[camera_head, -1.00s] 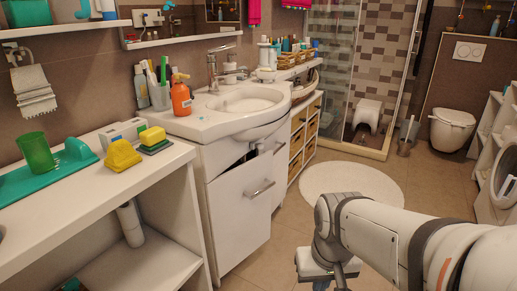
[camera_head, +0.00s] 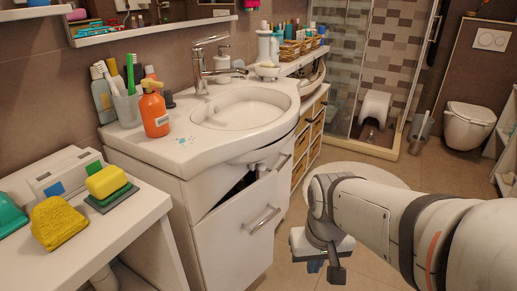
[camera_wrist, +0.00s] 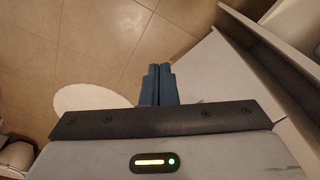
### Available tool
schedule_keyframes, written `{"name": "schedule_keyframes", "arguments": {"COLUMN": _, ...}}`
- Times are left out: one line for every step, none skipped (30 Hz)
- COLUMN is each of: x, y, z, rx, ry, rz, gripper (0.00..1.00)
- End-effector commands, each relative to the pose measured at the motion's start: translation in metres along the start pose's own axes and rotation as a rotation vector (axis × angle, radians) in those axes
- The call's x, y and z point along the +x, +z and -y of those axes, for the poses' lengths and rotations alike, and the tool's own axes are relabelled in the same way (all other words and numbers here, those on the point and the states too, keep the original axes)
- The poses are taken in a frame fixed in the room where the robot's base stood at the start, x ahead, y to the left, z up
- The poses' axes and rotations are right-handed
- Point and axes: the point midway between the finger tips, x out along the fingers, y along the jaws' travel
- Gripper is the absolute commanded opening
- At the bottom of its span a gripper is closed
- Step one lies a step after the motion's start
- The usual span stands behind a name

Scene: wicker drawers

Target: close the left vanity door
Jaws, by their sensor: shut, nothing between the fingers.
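The white vanity (camera_head: 185,205) stands under the basin. Its left door (camera_head: 235,235) stands ajar, with a dark gap along its top edge and a metal bar handle (camera_head: 262,221) on its front. The right door (camera_head: 285,178) is partly seen behind it, with its own handle. My gripper (camera_head: 323,272) hangs to the right of the left door, apart from it, over the floor. In the wrist view its blue fingers (camera_wrist: 158,70) are together and empty. A white panel (camera_wrist: 208,78) lies just right of them; I cannot tell which panel it is.
A white bench (camera_head: 120,240) with sponges stands at the left. An orange soap bottle (camera_head: 154,108) is on the basin top (camera_head: 175,150). A wicker drawer unit (camera_head: 308,135) stands beyond the vanity. A round white mat (camera_head: 375,175) lies on open tiled floor.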

Motion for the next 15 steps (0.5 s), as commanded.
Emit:
{"name": "schedule_keyframes", "arguments": {"x": 0.0, "y": 0.0, "z": 0.0, "rx": 0.0, "ry": 0.0, "rz": 0.0, "gripper": 0.0}}
{"name": "schedule_keyframes", "arguments": {"x": 0.0, "y": 0.0, "z": 0.0, "rx": 0.0, "ry": 0.0, "rz": 0.0, "gripper": 0.0}}
{"name": "schedule_keyframes", "arguments": {"x": 0.0, "y": 0.0, "z": 0.0, "rx": 0.0, "ry": 0.0, "rz": 0.0, "gripper": 0.0}}
{"name": "schedule_keyframes", "arguments": {"x": 0.001, "y": -0.001, "z": -0.001, "rx": -0.002, "ry": 0.002, "rz": -0.002, "gripper": 0.0}}
{"name": "schedule_keyframes", "arguments": {"x": 0.001, "y": -0.003, "z": -0.002, "rx": -0.007, "ry": 0.005, "rz": -0.006, "gripper": 0.0}}
{"name": "schedule_keyframes", "arguments": {"x": 0.003, "y": -0.007, "z": -0.004, "rx": -0.018, "ry": 0.012, "rz": -0.016, "gripper": 0.0}}
{"name": "schedule_keyframes", "arguments": {"x": 0.005, "y": -0.013, "z": -0.007, "rx": -0.031, "ry": 0.021, "rz": -0.029, "gripper": 0.0}}
{"name": "schedule_keyframes", "arguments": {"x": 0.008, "y": -0.02, "z": -0.009, "rx": -0.058, "ry": 0.032, "rz": -0.047, "gripper": 0.0}}
{"name": "schedule_keyframes", "arguments": {"x": 0.013, "y": -0.032, "z": -0.015, "rx": -0.096, "ry": 0.052, "rz": -0.076, "gripper": 0.0}}
{"name": "schedule_keyframes", "arguments": {"x": 0.016, "y": -0.043, "z": -0.021, "rx": -0.129, "ry": 0.072, "rz": -0.104, "gripper": 0.0}}
{"name": "schedule_keyframes", "arguments": {"x": 0.021, "y": -0.055, "z": -0.029, "rx": -0.167, "ry": 0.095, "rz": -0.134, "gripper": 0.0}}
{"name": "schedule_keyframes", "arguments": {"x": 0.027, "y": -0.073, "z": -0.039, "rx": -0.227, "ry": 0.128, "rz": -0.179, "gripper": 0.0}}
{"name": "schedule_keyframes", "arguments": {"x": 0.032, "y": -0.089, "z": -0.048, "rx": -0.279, "ry": 0.156, "rz": -0.216, "gripper": 0.0}}
{"name": "schedule_keyframes", "arguments": {"x": 0.037, "y": -0.104, "z": -0.056, "rx": -0.337, "ry": 0.185, "rz": -0.253, "gripper": 0.0}}
{"name": "schedule_keyframes", "arguments": {"x": 0.044, "y": -0.124, "z": -0.066, "rx": -0.42, "ry": 0.224, "rz": -0.303, "gripper": 0.0}}
